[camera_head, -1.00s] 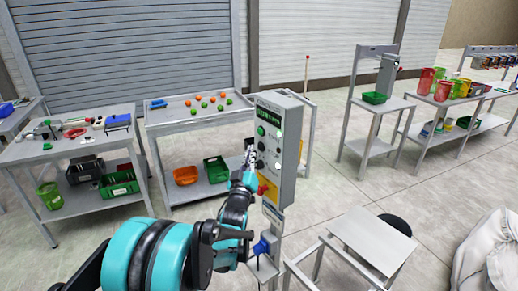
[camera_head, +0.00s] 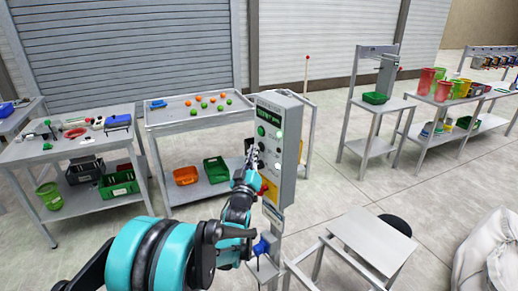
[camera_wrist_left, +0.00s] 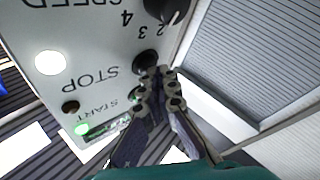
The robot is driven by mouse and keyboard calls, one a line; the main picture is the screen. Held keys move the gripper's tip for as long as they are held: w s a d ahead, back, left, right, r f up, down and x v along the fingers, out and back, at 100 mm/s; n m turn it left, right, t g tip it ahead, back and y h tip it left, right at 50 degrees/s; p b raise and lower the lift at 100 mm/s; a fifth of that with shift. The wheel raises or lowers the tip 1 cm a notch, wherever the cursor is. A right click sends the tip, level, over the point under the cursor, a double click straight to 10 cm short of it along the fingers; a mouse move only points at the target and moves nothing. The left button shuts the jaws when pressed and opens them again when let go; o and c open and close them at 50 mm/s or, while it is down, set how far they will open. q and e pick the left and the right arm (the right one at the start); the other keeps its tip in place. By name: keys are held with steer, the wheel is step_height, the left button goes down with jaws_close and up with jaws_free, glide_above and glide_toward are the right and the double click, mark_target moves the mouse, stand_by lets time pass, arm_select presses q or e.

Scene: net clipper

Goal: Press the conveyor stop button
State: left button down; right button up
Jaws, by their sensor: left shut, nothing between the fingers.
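A grey control box (camera_head: 290,110) on a post carries a column of buttons and lights. In the left wrist view its panel (camera_wrist_left: 90,40) appears upside down, with the labels SPEED, STOP and START. A dark round button (camera_wrist_left: 145,60) sits beside the word STOP. My left gripper (camera_wrist_left: 162,74) is shut and empty, its fingertips at the edge of that button and partly covering the panel by START. I cannot tell whether they touch. In the head view the left gripper (camera_head: 254,150) is at the box's left front side. The right gripper is not in view.
A green button (camera_head: 262,131) sits high on the box, and a red-and-yellow part (camera_head: 268,188) sits low on it. A table with orange and green balls (camera_head: 165,119) stands behind. A low grey stand (camera_head: 372,238) is at right. Open floor lies between the tables.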

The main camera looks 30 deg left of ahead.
arm_select(q)
steer(key=shift+w+d, duration=0.1)
steer(key=shift+w, duration=0.05)
stand_by(0.5)
steer(key=shift+s+a, duration=0.45)
steer(key=shift+s, duration=0.3)
steer(key=s, duration=0.1)
steer(key=s+a, duration=0.1)
steer(key=s, duration=0.1)
steer(key=s+a, duration=0.1)
steer(key=shift+s+a, duration=0.15)
steer(key=shift+s, duration=0.1)
stand_by(0.7)
